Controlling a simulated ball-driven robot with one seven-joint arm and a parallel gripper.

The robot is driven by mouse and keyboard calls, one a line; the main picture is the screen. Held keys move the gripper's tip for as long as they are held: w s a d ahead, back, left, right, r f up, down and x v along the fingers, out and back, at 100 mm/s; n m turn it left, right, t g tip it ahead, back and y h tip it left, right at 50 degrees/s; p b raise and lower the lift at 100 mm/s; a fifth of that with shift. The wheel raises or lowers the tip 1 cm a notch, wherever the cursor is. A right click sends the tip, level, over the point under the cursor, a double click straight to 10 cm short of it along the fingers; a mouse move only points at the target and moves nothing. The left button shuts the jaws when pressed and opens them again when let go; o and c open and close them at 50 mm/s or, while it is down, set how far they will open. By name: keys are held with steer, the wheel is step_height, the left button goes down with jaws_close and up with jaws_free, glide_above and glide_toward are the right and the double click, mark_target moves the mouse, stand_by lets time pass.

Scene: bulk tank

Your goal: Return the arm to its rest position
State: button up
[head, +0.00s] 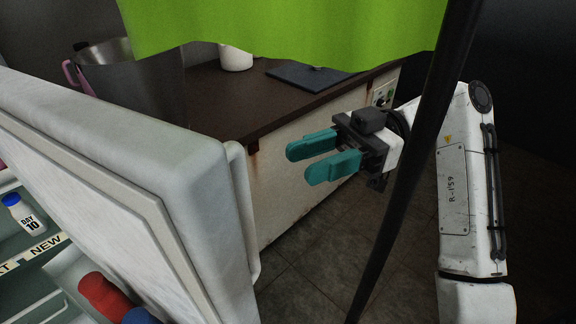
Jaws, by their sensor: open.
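My white arm (465,190) stands at the right of the head view, with its forearm upright and its wrist reaching left. My gripper (327,160) has two teal fingers that point left. The fingers are apart with nothing between them. The gripper is in front of the worn cabinet side and to the right of the open white door. A dark pole passes in front of the arm near the wrist and hides a little of it.
The open white door (130,150) fills the left, with a handle (243,215) on its edge. A dark counter (215,95) holds a white container (236,58) and a dark flat slab (305,75). Green cloth (290,28) hangs at the top. Grey tiled floor (320,265) lies below.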

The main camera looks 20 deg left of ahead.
steer(key=shift+w+d, duration=0.2)
stand_by(0.3)
